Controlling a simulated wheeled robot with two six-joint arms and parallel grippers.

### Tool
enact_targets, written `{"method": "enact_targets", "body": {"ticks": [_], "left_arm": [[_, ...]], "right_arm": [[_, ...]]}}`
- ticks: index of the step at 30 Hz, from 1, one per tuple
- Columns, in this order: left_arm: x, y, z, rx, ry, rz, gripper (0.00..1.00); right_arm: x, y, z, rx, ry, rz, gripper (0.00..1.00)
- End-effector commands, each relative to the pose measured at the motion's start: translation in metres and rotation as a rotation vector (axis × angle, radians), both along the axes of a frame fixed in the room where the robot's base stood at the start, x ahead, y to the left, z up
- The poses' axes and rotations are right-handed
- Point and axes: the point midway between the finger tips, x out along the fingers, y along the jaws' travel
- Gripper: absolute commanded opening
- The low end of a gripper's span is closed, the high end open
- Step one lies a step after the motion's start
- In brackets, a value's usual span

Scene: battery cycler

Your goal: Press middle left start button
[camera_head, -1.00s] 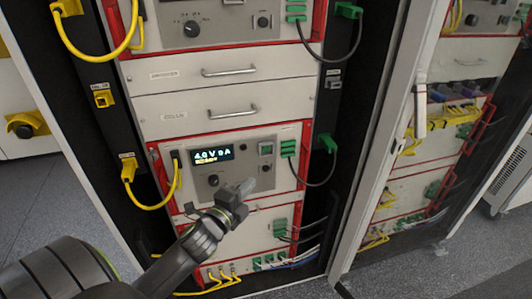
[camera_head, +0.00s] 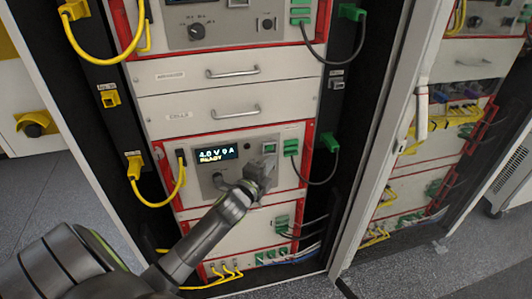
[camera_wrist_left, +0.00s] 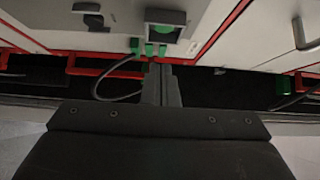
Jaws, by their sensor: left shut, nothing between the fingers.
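The middle cycler unit (camera_head: 204,182) is a grey panel in a red frame, with a lit display (camera_head: 216,154) reading about "4.0 V 0 A READY". A square green button (camera_head: 269,148) sits on its right side; a framed dark square with a green edge, likely this button, shows in the left wrist view (camera_wrist_left: 165,29). My left gripper (camera_head: 267,168) is shut and empty, in front of the panel just below the green button in the head view. Its shut fingers also show in the left wrist view (camera_wrist_left: 161,82). Contact with the panel cannot be told. My right gripper is out of view.
Green plugs (camera_head: 291,147) with a dark cable sit right of the button and also show in the left wrist view (camera_wrist_left: 149,48). A yellow cable (camera_head: 180,190) loops at the left. Drawers with handles (camera_head: 235,112) are above. An open cabinet door edge (camera_head: 385,150) stands at right.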

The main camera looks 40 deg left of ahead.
Motion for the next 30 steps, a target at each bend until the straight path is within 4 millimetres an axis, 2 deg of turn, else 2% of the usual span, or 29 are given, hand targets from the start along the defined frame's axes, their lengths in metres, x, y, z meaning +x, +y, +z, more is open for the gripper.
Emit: {"method": "enact_targets", "body": {"ticks": [4, 10, 30], "left_arm": [[0.015, 0.017, 0.001, 0.004, 0.001, 0.001, 0.0], [0.025, 0.028, 0.0, 0.001, 0.0, 0.0, 0.0], [0.032, 0.037, 0.0, 0.002, 0.0, 0.001, 0.0]], "right_arm": [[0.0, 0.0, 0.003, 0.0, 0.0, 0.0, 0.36], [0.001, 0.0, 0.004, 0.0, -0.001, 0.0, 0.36], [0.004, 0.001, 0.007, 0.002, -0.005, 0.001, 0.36]]}}
